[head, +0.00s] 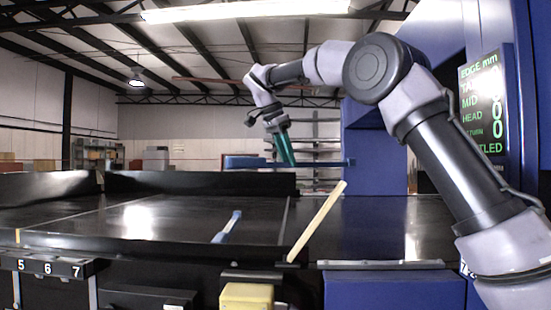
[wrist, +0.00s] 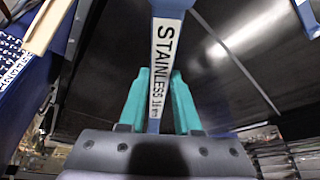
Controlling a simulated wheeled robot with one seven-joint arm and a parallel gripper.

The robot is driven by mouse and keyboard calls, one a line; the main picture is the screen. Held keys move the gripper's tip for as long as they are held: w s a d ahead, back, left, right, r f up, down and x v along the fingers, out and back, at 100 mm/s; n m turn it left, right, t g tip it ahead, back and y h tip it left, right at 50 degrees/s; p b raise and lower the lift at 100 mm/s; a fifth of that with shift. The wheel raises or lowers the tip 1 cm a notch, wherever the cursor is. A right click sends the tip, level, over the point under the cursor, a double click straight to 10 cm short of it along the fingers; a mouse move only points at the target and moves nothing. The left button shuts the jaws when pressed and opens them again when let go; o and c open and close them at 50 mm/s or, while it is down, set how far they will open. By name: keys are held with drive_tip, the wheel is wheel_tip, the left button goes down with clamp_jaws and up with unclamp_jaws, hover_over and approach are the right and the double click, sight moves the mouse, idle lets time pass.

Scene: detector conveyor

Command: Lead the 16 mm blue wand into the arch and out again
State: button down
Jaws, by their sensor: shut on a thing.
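My gripper (head: 289,160) has teal fingers that show shut on a blue wand (head: 245,161) in the head view. The wand is held roughly level above the black belt, its right end near the blue pillar of the arch (head: 378,160). In the wrist view the fingers (wrist: 160,105) clasp the wand (wrist: 170,8), whose white label reads "STAINLESS 16 mm". The arch is at the right, partly hidden by my arm. I cannot tell from the head view whether the wand's right end is inside it.
A second blue wand (head: 227,227) lies on the belt (head: 160,215). A pale yellow wand (head: 317,222) leans up at the belt's near edge. A black side wall (head: 200,183) runs along the far side. A display (head: 484,105) with green text is on the arch.

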drive_tip(key=d, duration=3.5)
drive_tip(key=a, duration=4)
